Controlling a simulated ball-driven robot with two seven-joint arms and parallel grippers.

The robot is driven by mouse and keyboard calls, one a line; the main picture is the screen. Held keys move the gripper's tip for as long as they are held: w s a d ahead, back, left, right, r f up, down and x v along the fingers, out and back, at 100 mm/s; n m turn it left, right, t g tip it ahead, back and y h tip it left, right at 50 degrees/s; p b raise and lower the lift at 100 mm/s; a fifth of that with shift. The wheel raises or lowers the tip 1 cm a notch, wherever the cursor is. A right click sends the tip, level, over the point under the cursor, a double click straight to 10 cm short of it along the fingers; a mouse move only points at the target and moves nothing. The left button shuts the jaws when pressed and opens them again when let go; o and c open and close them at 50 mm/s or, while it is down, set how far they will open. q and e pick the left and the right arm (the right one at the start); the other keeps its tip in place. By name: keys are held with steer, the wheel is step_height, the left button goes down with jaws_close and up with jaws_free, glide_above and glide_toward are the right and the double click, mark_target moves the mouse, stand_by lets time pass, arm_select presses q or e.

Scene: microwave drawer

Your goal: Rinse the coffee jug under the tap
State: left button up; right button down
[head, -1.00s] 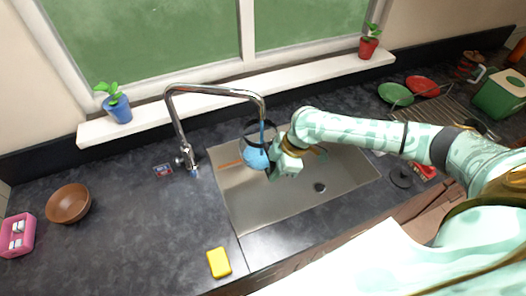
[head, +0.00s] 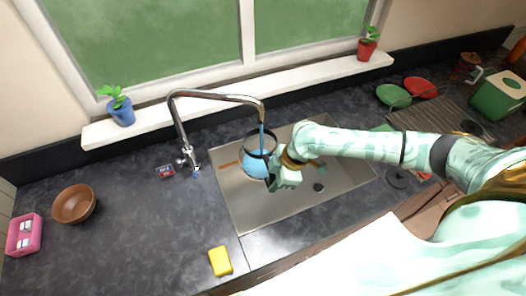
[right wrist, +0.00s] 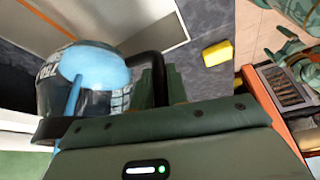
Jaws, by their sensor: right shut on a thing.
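The coffee jug (head: 254,166) is clear with a dark rim and holds blue water. It is over the sink (head: 235,200), beneath the spout of the tap (head: 180,125). A blue stream (head: 262,132) runs from the spout into its mouth. In the right wrist view the jug (right wrist: 45,95) shows at the left, with its black handle (right wrist: 157,68) between the fingers. My right gripper (head: 273,178) is shut on that handle, at the jug's right side; its fingers (right wrist: 160,88) show close up. My left gripper is not in view.
A yellow sponge (head: 220,261) lies in front of the sink. A brown bowl (head: 74,204) and a pink box (head: 25,235) stand at the left. Plates (head: 392,95) and a green container (head: 498,95) are at the back right. The counter left of the sink is mostly clear.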

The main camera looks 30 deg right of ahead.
steer(key=s+a+p, duration=0.1)
steer(key=a, duration=0.1)
steer(key=s+a+p, duration=0.2)
steer(key=shift+a, duration=0.2)
stand_by(0.3)
steer(key=shift+s+r, duration=0.1)
stand_by(0.9)
steer(key=s+a+r+p, duration=0.3)
steer(key=a+r, duration=0.1)
stand_by(0.4)
stand_by(0.4)
